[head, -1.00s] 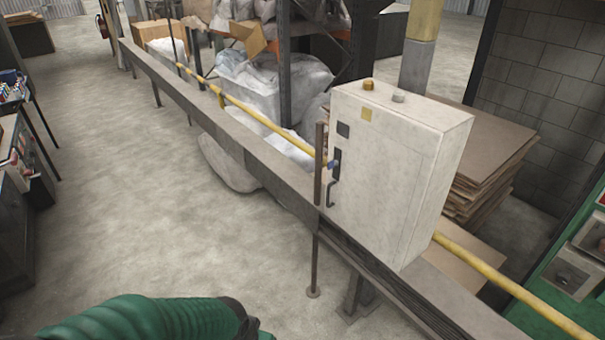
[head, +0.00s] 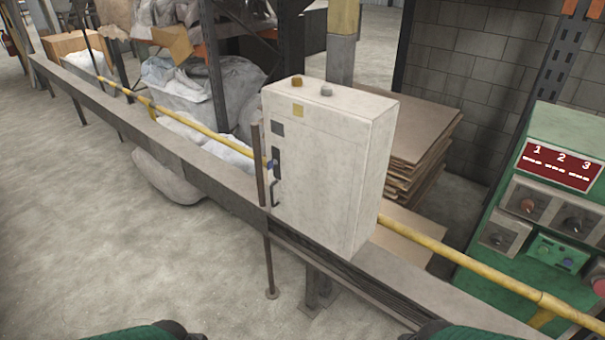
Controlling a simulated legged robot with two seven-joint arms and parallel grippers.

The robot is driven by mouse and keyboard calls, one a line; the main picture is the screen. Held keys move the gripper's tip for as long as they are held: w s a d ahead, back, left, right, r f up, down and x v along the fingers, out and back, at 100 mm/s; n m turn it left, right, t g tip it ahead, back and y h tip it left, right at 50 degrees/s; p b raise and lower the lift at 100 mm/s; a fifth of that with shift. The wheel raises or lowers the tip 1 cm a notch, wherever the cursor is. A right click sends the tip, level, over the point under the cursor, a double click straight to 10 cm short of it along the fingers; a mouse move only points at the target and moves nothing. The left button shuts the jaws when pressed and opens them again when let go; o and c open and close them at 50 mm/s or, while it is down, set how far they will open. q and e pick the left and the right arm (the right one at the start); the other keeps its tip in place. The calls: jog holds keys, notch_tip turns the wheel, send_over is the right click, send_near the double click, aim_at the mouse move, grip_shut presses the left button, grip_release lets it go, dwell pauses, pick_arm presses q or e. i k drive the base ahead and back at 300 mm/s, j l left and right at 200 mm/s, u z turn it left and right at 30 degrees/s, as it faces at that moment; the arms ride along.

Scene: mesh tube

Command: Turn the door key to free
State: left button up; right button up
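A pale grey cabinet (head: 330,175) stands on the long rail, left of the green control panel. On its left face a small blue part (head: 270,165), possibly the door key, sits just above a dark curved handle (head: 275,191). It is too small to tell its turn position. A dark upright post (head: 258,165) stands close beside it. Green and dark parts of my arms show at the bottom edge. My grippers are out of view, so nothing shows whether they are open or shut.
A grey beam (head: 150,145) and a yellow rail (head: 200,128) run across the scene. A green control panel (head: 560,200) with a red display marked 1 2 3 stands at the right. Cardboard sheets (head: 415,150) are stacked behind the cabinet. The floor (head: 70,230) at front left is clear.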

aim_at(270, 164)
jog(key=i+j, duration=0.15)
jog(key=j, duration=0.25)
jog(key=i+j, duration=0.15)
jog(key=j, duration=0.25)
jog(key=i+j+z, duration=0.1)
jog(key=j, duration=0.3)
jog(key=i+j, duration=0.2)
jog(key=j, duration=0.2)
jog(key=i+j, duration=0.15)
jog(key=j, duration=0.25)
jog(key=i+j+z, duration=0.1)
jog(key=j, duration=0.3)
jog(key=i+j, duration=0.15)
jog(key=j, duration=0.25)
jog(key=i+j, duration=0.15)
jog(key=j, duration=0.3)
jog(key=l+z, duration=0.05)
